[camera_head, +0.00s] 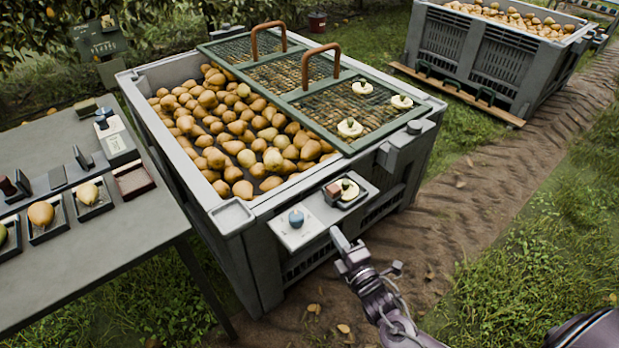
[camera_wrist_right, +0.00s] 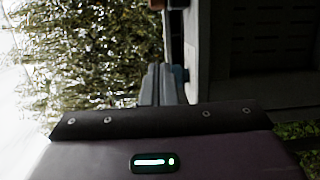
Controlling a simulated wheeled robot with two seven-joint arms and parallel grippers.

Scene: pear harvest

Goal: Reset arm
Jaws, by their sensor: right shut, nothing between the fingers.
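My right gripper (camera_head: 343,243) is in front of the near side of the large grey crate (camera_head: 219,196), just below a small shelf (camera_head: 297,228) fixed to that side. Its fingers are shut with nothing between them. They also show in the right wrist view (camera_wrist_right: 162,88), pointing away from the camera next to the crate's side. My left gripper is not in view.
The crate holds many pears under a partly covering green mesh lid (camera_head: 270,78) with brown handles. A grey table (camera_head: 90,245) with pears in small trays stands left. Another full crate (camera_head: 470,50) is at the back right. The dirt track (camera_head: 475,200) is clear.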

